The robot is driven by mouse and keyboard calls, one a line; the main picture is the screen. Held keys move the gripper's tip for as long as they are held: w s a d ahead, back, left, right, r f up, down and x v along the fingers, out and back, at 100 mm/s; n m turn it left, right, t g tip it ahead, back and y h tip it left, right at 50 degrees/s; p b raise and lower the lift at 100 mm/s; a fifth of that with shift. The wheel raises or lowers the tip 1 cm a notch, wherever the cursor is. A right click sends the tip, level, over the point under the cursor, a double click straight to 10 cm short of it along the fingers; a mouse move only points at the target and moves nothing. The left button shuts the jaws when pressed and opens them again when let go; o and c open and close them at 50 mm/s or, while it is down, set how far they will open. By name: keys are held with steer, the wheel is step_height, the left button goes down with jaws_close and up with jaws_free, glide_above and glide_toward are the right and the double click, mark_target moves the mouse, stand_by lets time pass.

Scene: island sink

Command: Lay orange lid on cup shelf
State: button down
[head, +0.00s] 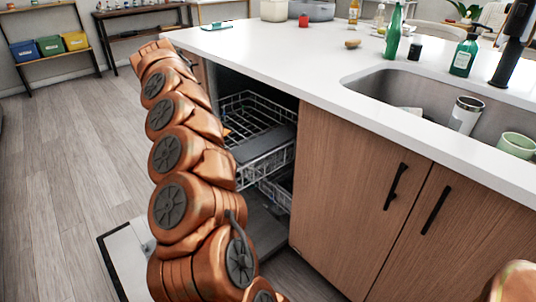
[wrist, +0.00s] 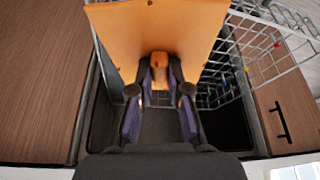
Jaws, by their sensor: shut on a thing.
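My gripper (wrist: 160,88) is shut on the orange lid (wrist: 120,32) in the wrist view. Its two fingers close on a tab or knob in the middle of the lid's near side. The lid's broad flat face spreads beyond the fingertips inside the dishwasher. In the head view my arm hides the gripper and nearly all of the lid; only a small orange edge shows beside the arm. A dark flat panel (head: 268,144), which looks like the cup shelf, lies along the right side of the upper rack. I cannot tell whether the lid touches it.
The white wire upper rack (head: 246,108) is partly out of the dishwasher; a lower rack (head: 278,190) sits below. The open dishwasher door (head: 128,262) lies low by the floor. A wooden cabinet (head: 345,195) borders the opening on the right. The white countertop (head: 285,62) overhangs it.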

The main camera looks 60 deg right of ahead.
steer(key=s+d+f+m, duration=0.1)
steer(key=s+d+f+m+b, duration=0.1)
steer(key=s, duration=0.1)
steer(key=s+d+f+g+b, duration=0.1)
steer(key=f, duration=0.1)
steer(key=shift+s+f+m, duration=0.1)
steer(key=shift+s+m, duration=0.3)
steer(key=s+d+p, duration=0.1)
steer(key=s+d, duration=0.1)
steer(key=d, duration=0.4)
steer(key=s+d+p, duration=0.1)
steer(key=d, duration=0.5)
steer(key=s+d+p, duration=0.2)
steer(key=d, duration=0.3)
steer(key=shift+s+d, duration=0.3)
steer(key=shift+d, duration=0.1)
steer(key=shift+f+b, duration=0.45)
steer(key=shift+f, duration=1.35)
steer(key=shift+f, duration=0.1)
steer(key=shift+f, duration=0.1)
steer(key=c, duration=1.1)
jaws_free()
